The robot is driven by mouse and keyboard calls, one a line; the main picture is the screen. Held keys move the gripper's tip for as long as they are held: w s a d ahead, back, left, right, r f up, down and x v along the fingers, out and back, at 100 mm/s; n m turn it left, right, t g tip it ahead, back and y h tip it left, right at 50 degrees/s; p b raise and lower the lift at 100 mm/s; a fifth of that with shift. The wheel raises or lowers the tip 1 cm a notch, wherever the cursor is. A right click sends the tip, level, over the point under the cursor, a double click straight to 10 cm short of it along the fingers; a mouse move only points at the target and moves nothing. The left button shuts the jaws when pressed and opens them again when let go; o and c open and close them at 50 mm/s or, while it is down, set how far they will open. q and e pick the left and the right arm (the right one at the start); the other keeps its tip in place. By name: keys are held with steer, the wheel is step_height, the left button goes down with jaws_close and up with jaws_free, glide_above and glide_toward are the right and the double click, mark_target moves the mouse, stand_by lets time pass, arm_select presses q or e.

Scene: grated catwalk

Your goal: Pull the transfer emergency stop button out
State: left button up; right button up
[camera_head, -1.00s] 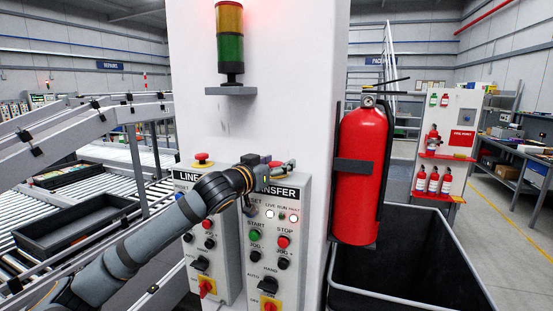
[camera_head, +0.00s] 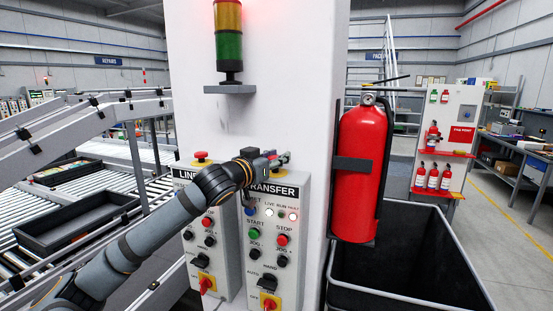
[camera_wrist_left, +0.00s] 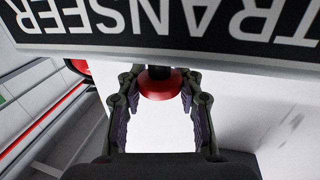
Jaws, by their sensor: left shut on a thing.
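The transfer panel (camera_head: 268,240) is a grey box with a black TRANSFER label, fixed to the white column. My left gripper (camera_head: 280,159) is at the top of this panel, above the label. In the left wrist view the red mushroom-shaped emergency stop button (camera_wrist_left: 160,86) on its dark stem sits between the two fingers, and my left gripper (camera_wrist_left: 160,92) is shut on it. In the head view the gripper and arm mostly hide this button. My right gripper is not in view.
The line panel (camera_head: 212,250) stands just left, with its own red stop button (camera_head: 201,156) on top. A red fire extinguisher (camera_head: 358,175) hangs to the right, above a dark bin (camera_head: 400,250). A stack light (camera_head: 229,45) is above; roller conveyors are at left.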

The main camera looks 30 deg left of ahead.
arm_select(q)
steer(key=o, duration=0.9)
steer(key=shift+r, duration=0.2)
steer(key=o, duration=0.3)
steer(key=shift+s, duration=0.2)
steer(key=shift+w+r, duration=0.1)
steer(key=shift+r, duration=0.15)
step_height(320, 180, up, 10)
steer(key=shift+f, duration=0.25)
steer(key=shift+f, duration=0.1)
